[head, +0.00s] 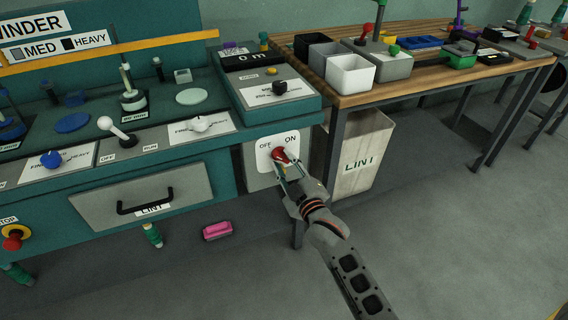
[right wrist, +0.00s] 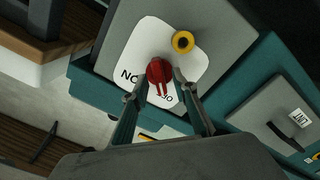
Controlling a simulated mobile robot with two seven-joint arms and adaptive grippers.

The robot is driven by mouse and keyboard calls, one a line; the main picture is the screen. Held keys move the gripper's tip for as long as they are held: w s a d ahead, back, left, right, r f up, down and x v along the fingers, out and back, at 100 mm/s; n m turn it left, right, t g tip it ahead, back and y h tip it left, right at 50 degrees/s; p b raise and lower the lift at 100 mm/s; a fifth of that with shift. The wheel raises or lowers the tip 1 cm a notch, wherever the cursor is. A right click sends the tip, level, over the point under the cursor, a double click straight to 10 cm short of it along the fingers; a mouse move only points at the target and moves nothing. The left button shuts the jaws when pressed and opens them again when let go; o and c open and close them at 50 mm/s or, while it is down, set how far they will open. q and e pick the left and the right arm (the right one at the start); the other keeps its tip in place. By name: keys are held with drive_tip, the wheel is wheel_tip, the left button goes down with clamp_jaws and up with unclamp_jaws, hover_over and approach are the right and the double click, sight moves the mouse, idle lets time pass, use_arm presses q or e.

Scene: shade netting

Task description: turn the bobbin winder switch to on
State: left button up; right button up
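The bobbin winder switch (head: 281,156) is a red knob on a white plate (head: 264,150) marked OFF at left and ON at right, at the right end of the teal machine's front. My right gripper (head: 281,165) is at the knob. In the right wrist view my right gripper's fingers (right wrist: 158,82) stand open on either side of the red knob (right wrist: 158,70), with small gaps. Seen upside down there, the knob's bar points toward the label edge, nearer OFF than ON. My left gripper is not in view.
A LINT drawer (head: 145,195) is to the left. A LINT bin (head: 362,155) stands under the wooden table (head: 440,82) at right. A pink block (head: 217,231) lies on the floor. Floor at front right is clear.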

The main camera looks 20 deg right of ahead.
clamp_jaws()
drive_tip(key=shift+r, duration=0.1)
